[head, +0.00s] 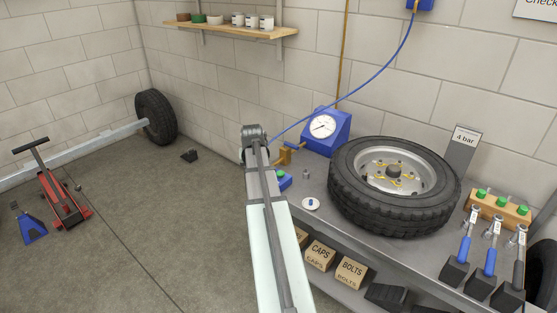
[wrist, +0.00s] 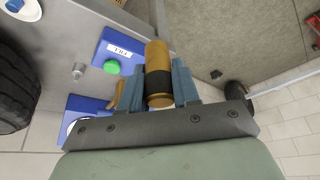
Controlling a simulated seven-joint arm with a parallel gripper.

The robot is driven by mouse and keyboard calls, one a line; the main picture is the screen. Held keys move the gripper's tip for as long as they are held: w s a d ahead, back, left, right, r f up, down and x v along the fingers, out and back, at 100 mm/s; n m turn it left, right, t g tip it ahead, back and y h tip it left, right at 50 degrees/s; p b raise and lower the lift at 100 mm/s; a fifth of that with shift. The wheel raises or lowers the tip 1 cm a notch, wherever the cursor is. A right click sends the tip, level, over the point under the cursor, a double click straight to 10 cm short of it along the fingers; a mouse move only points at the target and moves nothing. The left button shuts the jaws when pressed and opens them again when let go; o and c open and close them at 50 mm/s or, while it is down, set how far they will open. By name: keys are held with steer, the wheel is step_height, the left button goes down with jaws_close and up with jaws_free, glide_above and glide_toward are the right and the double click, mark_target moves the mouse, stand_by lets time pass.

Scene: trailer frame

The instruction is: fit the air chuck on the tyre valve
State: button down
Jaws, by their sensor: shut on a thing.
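My gripper (wrist: 165,88) is shut on the air chuck (wrist: 158,60), a brass cylinder with a black band, held between the two blue-grey fingers in the wrist view. In the head view my own arm hides the fingers. The wheel lies flat on the bench, with a black tyre (head: 346,198) and a silver rim (head: 417,180); the tyre also shows at the left edge of the wrist view (wrist: 12,88). The gripper is left of the wheel, apart from it. I cannot make out the tyre valve. A blue hose (head: 376,82) runs down from the wall towards the gripper.
A blue gauge box (head: 340,138) stands behind the wheel. A blue FILL box (wrist: 122,48) with a green button and a small grey cylinder (wrist: 78,70) lie near the gripper. A white dish (head: 311,204) is on the bench (head: 330,222).

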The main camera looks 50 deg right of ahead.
steer(key=w+a+r+n+t+y, duration=0.1)
steer(key=w+a+n, duration=0.2)
steer(key=a, duration=1.7)
steer(key=w+a+n+y, duration=0.15)
steer(key=a+n, duration=0.25)
steer(key=a, duration=1.5)
steer(key=s+d+r+m+h, duration=0.1)
steer(key=s+d+m, duration=0.15)
steer(key=d, duration=0.85)
steer(key=s+d+r+m+h, duration=0.15)
steer(key=s+d, duration=0.25)
steer(key=d, duration=0.7)
steer(key=s+d+m, duration=0.2)
steer(key=s+d, duration=0.1)
steer(key=d, duration=0.8)
steer(key=s+d+r+m+g, duration=0.1)
steer(key=s+d+m, duration=0.2)
steer(key=s+d, duration=0.6)
steer(key=s+d+r+m+g+h, duration=0.1)
steer(key=s+d+m, duration=0.3)
steer(key=s+d, duration=0.6)
steer(key=s+d+r+m+g, duration=0.2)
steer(key=s+d+m, duration=0.2)
steer(key=s+d, duration=0.6)
steer(key=d, duration=0.5)
steer(key=shift+r+g+h, duration=0.3)
steer(key=shift+d+f, duration=0.1)
steer(key=shift+f, duration=2.4)
steer(key=shift+f, duration=0.25)
